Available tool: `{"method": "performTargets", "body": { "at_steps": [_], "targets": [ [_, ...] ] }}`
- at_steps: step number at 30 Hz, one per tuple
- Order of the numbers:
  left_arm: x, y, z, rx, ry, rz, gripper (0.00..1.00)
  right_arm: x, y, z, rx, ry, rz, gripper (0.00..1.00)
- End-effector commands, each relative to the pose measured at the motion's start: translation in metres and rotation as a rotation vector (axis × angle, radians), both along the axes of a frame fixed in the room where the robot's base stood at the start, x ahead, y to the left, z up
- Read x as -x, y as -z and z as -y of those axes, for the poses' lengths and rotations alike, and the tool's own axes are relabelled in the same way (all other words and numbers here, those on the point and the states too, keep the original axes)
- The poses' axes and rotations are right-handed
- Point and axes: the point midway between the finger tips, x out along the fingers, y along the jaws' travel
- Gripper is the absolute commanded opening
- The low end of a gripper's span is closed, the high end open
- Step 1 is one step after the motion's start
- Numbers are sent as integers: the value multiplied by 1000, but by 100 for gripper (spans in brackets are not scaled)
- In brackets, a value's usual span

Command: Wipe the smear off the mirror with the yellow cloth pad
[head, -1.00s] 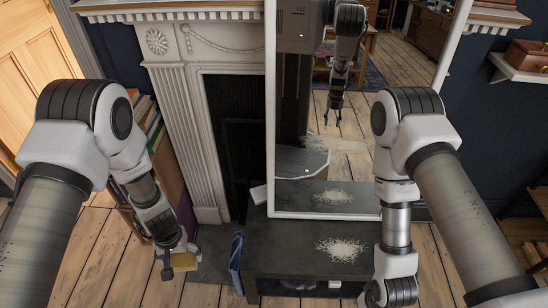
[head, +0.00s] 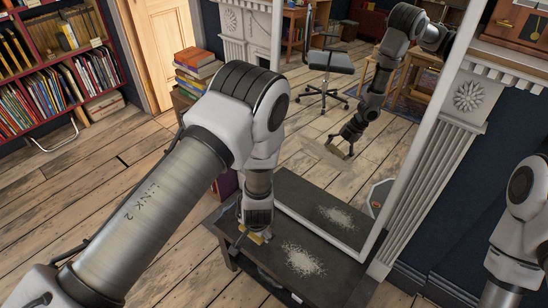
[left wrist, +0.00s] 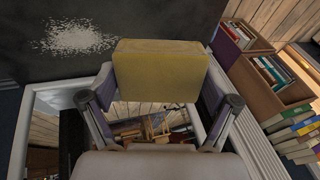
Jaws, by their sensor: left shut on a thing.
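The mirror (head: 296,170) stands in a white frame behind a low dark table (head: 345,283). A patch of white flecks (head: 303,259) appears on the dark tabletop, and a matching patch appears in the mirror as its reflection. My left gripper (head: 257,236) is shut on the yellow cloth pad (left wrist: 160,72), above the left end of the table close to the mirror's lower left corner. In the left wrist view the flecks (left wrist: 77,40) lie left of the pad, apart from it. The pad's far face is hidden. My right gripper is out of frame.
A stack of books (head: 197,68) stands left behind my left arm. A red bookshelf (head: 62,75) fills the upper left. A white carved pilaster (head: 437,165) stands right of the mirror. Bare wooden floor (head: 75,195) lies open on the left.

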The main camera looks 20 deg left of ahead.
Motion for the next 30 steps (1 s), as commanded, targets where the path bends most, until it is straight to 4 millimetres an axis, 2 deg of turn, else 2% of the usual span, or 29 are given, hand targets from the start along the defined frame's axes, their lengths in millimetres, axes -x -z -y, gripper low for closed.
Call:
{"method": "performTargets", "body": {
  "at_steps": [4, 8, 12, 15, 20, 24, 27, 30],
  "targets": [
    [-32, -6, -10, -63, 206, 126, 53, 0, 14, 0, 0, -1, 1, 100],
    [-73, -17, -11, -102, 405, 266, 53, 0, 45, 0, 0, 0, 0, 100],
    [-111, -41, -2, -120, 600, 428, 53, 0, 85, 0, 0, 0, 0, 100],
    [-130, -62, 6, -117, 720, 547, 53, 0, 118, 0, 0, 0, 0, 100],
    [-143, -96, 17, -99, 861, 750, 53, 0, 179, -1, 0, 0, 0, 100],
    [-144, -114, 11, -93, 891, 927, 53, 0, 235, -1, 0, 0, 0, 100],
    [-146, -130, 1, -116, 856, 1036, 53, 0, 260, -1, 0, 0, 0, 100],
    [-147, -144, -2, -129, 836, 1129, 53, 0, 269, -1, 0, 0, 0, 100]
  ]
}}
